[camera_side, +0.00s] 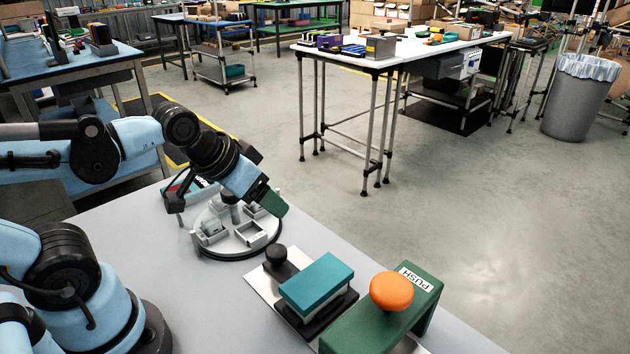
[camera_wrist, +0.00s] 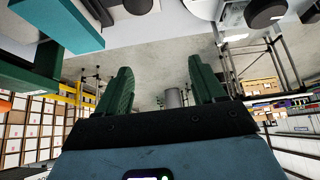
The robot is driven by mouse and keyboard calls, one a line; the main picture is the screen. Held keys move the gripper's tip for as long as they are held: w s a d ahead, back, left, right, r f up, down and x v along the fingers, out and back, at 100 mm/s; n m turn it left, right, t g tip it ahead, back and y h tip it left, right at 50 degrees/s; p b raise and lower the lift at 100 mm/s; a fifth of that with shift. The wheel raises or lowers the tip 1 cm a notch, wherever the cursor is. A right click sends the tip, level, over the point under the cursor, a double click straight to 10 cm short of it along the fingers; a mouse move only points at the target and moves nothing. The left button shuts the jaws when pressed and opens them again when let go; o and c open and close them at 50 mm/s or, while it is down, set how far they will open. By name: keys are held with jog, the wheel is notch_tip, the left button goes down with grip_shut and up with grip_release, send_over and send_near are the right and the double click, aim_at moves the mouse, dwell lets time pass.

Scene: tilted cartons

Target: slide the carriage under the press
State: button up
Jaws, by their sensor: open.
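The press (camera_side: 375,325) is a green bridge with an orange push knob (camera_side: 391,291) on top and a "PUSH" label. The carriage (camera_side: 317,284) carries a teal block on a black base and stands just left of the press, outside it. A black knob (camera_side: 276,255) stands upright at its left end. A pale metal plate (camera_side: 262,287) lies beneath. My gripper (camera_side: 272,203) is behind and above the carriage, apart from it, near a round fixture. In the wrist view the two green fingers of my gripper (camera_wrist: 163,85) are spread with nothing between them.
The round grey fixture (camera_side: 258,237) with several small blocks stands close under my gripper. A red-and-teal item (camera_side: 188,187) lies behind it. The grey table top (camera_side: 225,312) is clear in front of the fixture. Other benches and a bin (camera_side: 578,98) are far off.

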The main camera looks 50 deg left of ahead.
aim_at(275, 252)
jog(key=shift+w+d+f+n+g, duration=0.1)
jog(key=shift+d+f+n+g, duration=0.3)
jog(key=shift+f+g, duration=1.05)
jog(key=shift+s+d+f+n+g, duration=0.2)
jog(key=shift+f+n+g, duration=0.5)
jog(key=shift+f, duration=1.25)
jog(key=shift+w+d+f+n+g, duration=0.2)
jog(key=shift+d+f+n+g, duration=0.15)
jog(key=shift+f+g, duration=1.15)
jog(key=shift+f+t, duration=0.2)
jog(key=shift+t, duration=0.05)
grip_shut()
jog(key=shift+d, duration=0.15)
